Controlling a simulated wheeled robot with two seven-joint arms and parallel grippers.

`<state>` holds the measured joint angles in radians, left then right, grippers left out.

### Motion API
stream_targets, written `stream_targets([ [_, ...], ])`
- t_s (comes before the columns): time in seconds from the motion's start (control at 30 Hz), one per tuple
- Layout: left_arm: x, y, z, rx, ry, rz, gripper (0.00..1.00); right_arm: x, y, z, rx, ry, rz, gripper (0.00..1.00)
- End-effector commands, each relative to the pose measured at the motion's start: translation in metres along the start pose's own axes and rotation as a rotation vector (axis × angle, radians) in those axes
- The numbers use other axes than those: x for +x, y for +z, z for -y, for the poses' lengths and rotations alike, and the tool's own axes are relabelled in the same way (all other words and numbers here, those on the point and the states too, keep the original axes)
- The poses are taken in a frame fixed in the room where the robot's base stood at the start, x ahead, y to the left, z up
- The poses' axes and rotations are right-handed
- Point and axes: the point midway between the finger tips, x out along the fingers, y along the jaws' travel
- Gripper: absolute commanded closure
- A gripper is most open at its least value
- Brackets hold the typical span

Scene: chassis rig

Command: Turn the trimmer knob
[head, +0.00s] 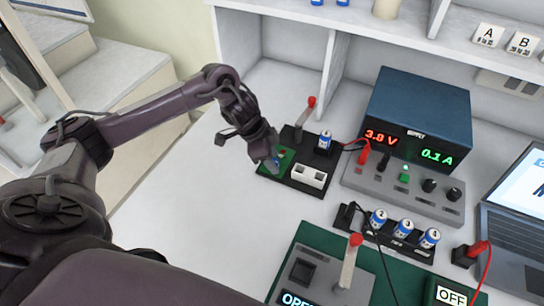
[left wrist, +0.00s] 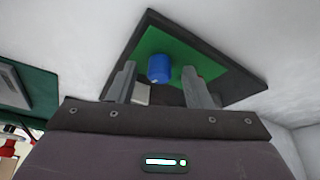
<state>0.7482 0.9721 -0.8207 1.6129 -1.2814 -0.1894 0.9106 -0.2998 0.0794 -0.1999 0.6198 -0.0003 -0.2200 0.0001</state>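The trimmer knob is a blue cylinder (left wrist: 159,68) standing on a green board (left wrist: 194,52) in the left wrist view. The green board (head: 267,168) sits at the left end of a black base (head: 300,160) in the head view, where my gripper mostly covers the knob. My left gripper (head: 271,161) is over the board, pointing down. In the left wrist view its two fingers (left wrist: 159,82) stand apart on either side of the knob, with a visible gap on each side. My right gripper does not show.
A lever with a red tip (head: 311,102), a battery (head: 325,141) and a white block (head: 309,176) stand close to the gripper. A blue power supply (head: 416,105) reads 3.0 V and 0.1 A. A battery holder (head: 385,239) and laptop (head: 513,230) are at right. The left bench is clear.

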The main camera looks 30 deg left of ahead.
Motion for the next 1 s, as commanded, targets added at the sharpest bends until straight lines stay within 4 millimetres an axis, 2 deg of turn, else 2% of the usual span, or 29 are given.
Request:
stream_targets([
  [0.27, -0.002, 0.000, 0.000, 0.001, 0.000, 0.000, 0.55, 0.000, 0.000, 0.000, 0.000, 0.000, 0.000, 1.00],
  [0.37, -0.011, -0.001, 0.001, 0.001, -0.001, -0.002, 0.55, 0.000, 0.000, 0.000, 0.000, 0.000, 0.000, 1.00],
  [0.7, -0.066, 0.000, 0.001, 0.001, -0.001, -0.001, 0.55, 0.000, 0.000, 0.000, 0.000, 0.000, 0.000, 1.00],
  [0.83, -0.076, 0.000, 0.000, 0.001, -0.001, 0.000, 0.55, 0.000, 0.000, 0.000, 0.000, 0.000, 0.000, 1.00],
  [1.0, -0.078, 0.000, 0.000, 0.000, 0.001, 0.001, 0.55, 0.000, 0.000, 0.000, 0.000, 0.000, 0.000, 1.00],
])
